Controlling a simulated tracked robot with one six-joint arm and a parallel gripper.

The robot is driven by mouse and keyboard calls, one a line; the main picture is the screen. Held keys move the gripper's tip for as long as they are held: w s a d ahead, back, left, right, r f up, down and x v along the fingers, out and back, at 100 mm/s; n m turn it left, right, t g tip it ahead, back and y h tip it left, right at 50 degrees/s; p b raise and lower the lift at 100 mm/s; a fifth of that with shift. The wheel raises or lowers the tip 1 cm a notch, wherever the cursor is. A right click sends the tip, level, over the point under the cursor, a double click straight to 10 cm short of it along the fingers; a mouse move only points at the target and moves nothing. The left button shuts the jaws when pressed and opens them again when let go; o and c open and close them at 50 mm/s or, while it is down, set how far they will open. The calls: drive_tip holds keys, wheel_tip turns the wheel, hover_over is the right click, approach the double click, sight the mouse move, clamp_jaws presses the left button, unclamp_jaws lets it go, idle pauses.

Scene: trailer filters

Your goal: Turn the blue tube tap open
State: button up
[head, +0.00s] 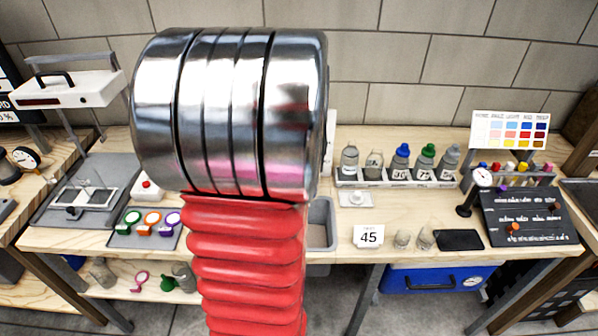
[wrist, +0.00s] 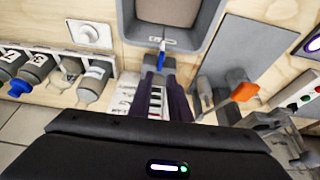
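The blue piece lies in line with the fingertips. I cannot tell whether the fingers touch it, and its handle angle is too small to read. In the head view my own arm hides the gripper and the tap.
The grey tray (wrist: 184,12) lies just beyond the fingertips. A rack of bottles (head: 400,178) stands along the back; it shows left in the wrist view. An orange piece (wrist: 243,91) on grey parts is right of the fingers. A "45" card (head: 368,237) and small glasses stand in front.

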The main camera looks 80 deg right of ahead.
drive_tip(key=v, duration=0.3)
drive_tip(key=shift+r, duration=0.15)
idle(0.6)
